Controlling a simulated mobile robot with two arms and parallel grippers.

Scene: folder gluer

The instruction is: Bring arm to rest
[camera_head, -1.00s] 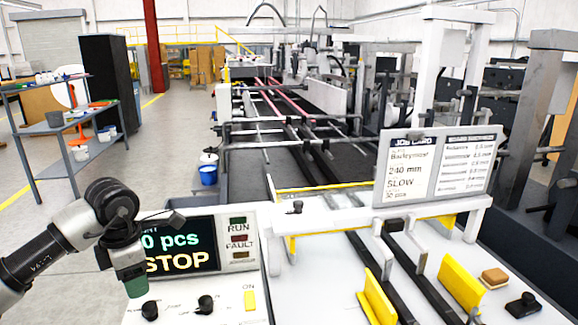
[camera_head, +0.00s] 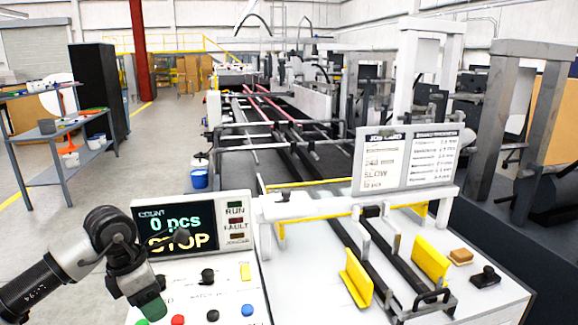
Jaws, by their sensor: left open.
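My left arm comes in from the lower left. Its gripper (camera_head: 148,298) points down with a green tip, in front of the control panel's left part. The gripper is open, and I see nothing held in it. The panel's display (camera_head: 176,229) reads "0 pcs" and "STOP", partly covered by the gripper's dark parts. Below it are black knobs (camera_head: 208,276), a yellow switch (camera_head: 245,272), a red button (camera_head: 178,320) and a blue button (camera_head: 247,310). A green button (camera_head: 142,322) shows just below the gripper tip. My right gripper is out of view.
The folder gluer's white deck (camera_head: 310,292) carries yellow guides (camera_head: 357,278) and a job card board (camera_head: 405,161). A tan block (camera_head: 460,257) lies at right. A grey shelf cart (camera_head: 60,134) and a blue bucket (camera_head: 199,178) stand further back.

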